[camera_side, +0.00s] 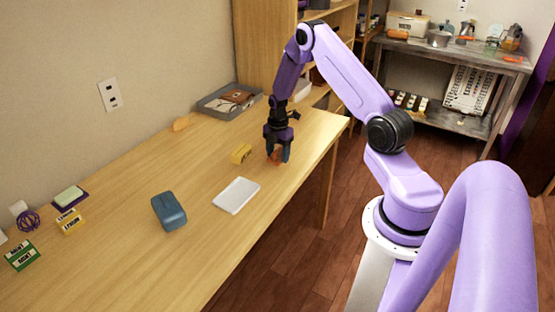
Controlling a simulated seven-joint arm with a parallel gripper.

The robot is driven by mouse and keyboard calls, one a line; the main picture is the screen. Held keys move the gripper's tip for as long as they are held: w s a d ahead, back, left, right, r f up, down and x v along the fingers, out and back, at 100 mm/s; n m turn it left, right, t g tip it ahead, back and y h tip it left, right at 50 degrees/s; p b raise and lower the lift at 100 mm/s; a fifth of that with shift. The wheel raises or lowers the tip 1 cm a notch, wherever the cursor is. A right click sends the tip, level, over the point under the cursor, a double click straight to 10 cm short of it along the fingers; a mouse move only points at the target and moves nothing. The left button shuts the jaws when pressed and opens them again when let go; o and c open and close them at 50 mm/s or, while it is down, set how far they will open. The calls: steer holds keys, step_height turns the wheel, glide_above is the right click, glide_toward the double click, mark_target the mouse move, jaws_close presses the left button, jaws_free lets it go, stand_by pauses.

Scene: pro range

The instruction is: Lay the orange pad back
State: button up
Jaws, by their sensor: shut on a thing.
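My gripper (277,153) points down over the far right part of the wooden table. It is shut on a small orange thing (275,159), which I take to be the orange pad; the fingers hide most of it. The thing is at or just above the table top; I cannot tell if it touches. A flat orange piece (181,123) lies farther back on the table near the wall, apart from my gripper.
A yellow block (241,153) lies just left of my gripper. A white tray (237,196) and a blue case (169,211) are nearer. A grey tray (228,101) stands at the back.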

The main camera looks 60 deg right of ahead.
mark_target(278, 159)
steer(key=shift+w+d+f, duration=0.1)
steer(key=shift+w+f, duration=0.05)
steer(key=shift+f, duration=1.45)
steer(key=shift+f, duration=0.25)
steer(key=o, duration=1)
